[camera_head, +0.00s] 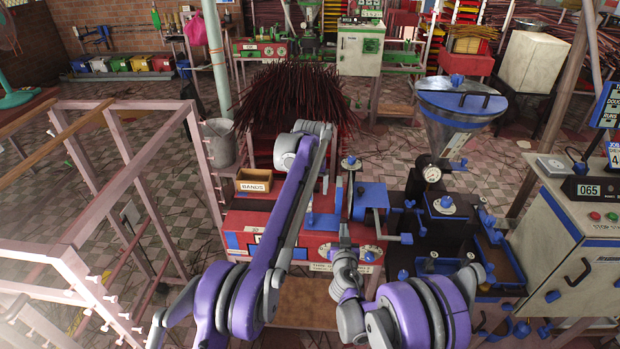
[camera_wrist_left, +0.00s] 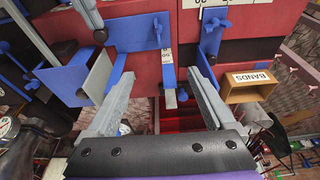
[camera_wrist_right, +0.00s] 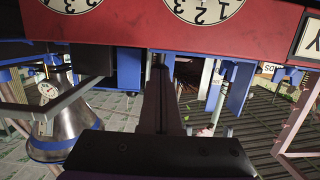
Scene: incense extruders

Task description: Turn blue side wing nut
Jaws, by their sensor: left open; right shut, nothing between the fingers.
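A blue wing nut (camera_wrist_left: 158,28) sits on a blue plate on the red machine (camera_wrist_left: 260,40) in the left wrist view. A second blue wing nut (camera_wrist_left: 215,26) is to its right on another blue plate. My left gripper (camera_wrist_left: 160,76) is open, its fingers spread below both nuts, with blue brackets and a small scale strip (camera_wrist_left: 167,72) between or beyond them. I see no finger touching a nut. In the head view the left arm hides part of the machine (camera_head: 232,225). My right gripper (camera_head: 345,236) is shut and empty before the machine front; it shows in the right wrist view (camera_wrist_right: 159,62).
A wooden BANDS box (camera_head: 254,180) stands at the machine's left. A blue-rimmed hopper (camera_head: 458,105) and a dark machine with blue parts stand at right. A pink metal frame (camera_head: 75,250) is at left. Numbered dials (camera_wrist_right: 205,8) are on the red front.

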